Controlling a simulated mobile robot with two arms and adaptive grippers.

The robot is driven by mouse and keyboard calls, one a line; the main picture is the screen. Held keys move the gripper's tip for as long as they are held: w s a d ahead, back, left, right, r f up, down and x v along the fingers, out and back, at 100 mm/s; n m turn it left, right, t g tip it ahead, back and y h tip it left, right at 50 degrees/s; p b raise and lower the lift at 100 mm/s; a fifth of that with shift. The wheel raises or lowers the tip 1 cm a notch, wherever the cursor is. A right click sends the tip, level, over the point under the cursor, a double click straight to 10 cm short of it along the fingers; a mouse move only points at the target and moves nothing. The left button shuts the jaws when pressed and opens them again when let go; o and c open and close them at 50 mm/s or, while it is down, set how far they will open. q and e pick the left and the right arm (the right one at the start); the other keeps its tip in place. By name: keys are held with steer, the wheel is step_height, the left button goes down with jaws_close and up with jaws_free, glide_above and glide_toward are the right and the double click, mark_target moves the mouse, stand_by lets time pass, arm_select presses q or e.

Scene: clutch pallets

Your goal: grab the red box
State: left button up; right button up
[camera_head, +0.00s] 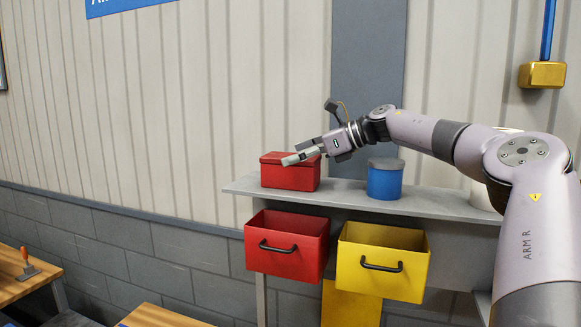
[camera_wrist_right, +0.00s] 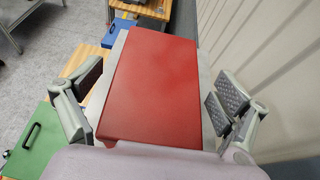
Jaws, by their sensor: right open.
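The red box (camera_head: 290,175) has a lid and stands at the left end of the grey shelf (camera_head: 345,194). In the right wrist view its flat red top (camera_wrist_right: 152,88) fills the middle. My right gripper (camera_head: 302,153) reaches in from the right, above the box. In the right wrist view its two fingers (camera_wrist_right: 152,100) are spread apart, one on each side of the red top, with nothing held between them. I cannot tell whether the fingers touch the box. My left gripper is not in view.
A blue canister (camera_head: 385,182) with a grey lid stands on the shelf right of the red box. A red drawer (camera_head: 300,262) and a yellow drawer (camera_head: 385,275) with black handles hang below. A wall is close behind. Wooden tables (camera_head: 25,283) stand at lower left.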

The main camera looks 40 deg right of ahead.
steer(key=shift+s, duration=0.1)
steer(key=shift+c, duration=0.4)
steer(key=shift+s+r, duration=0.1)
steer(key=shift+c, duration=1.3)
steer(key=c, duration=1.1)
